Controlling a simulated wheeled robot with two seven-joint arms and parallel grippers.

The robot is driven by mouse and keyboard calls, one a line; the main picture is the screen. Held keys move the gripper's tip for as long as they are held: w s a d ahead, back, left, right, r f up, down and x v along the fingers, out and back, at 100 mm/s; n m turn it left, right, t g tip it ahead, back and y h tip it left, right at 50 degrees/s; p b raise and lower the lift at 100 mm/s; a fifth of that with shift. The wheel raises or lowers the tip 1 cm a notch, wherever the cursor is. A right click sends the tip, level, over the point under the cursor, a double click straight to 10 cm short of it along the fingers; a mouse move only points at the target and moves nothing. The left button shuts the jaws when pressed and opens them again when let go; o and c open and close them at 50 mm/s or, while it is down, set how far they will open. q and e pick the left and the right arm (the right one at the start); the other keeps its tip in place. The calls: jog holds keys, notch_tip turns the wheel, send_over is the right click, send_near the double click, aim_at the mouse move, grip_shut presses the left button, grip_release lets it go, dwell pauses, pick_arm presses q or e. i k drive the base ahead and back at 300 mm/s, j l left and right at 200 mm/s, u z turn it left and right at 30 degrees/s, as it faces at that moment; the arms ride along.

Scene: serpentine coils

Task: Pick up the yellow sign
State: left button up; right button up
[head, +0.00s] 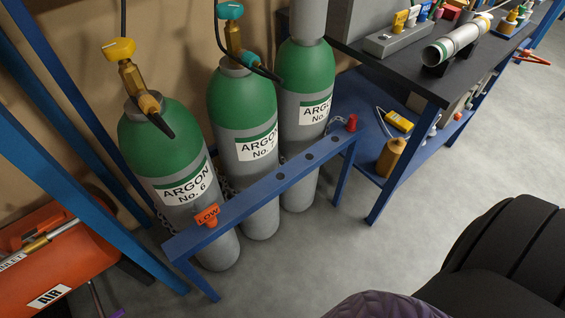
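No sign that is clearly yellow shows in the head view. A small yellow device (398,120) with a cable lies on the blue lower shelf at the right. It is too small to tell exactly what it is. Neither of my grippers is in view.
Green and grey argon cylinders (172,160) stand chained behind the rail. A red knob (351,123) sits on the rail's far end. A dark workbench (400,62) is at upper right, an orange tank (62,262) at lower left. Grey floor (300,255) is open in front.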

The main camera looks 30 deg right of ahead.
aim_at(397, 24)
jog(key=z, duration=1.8)
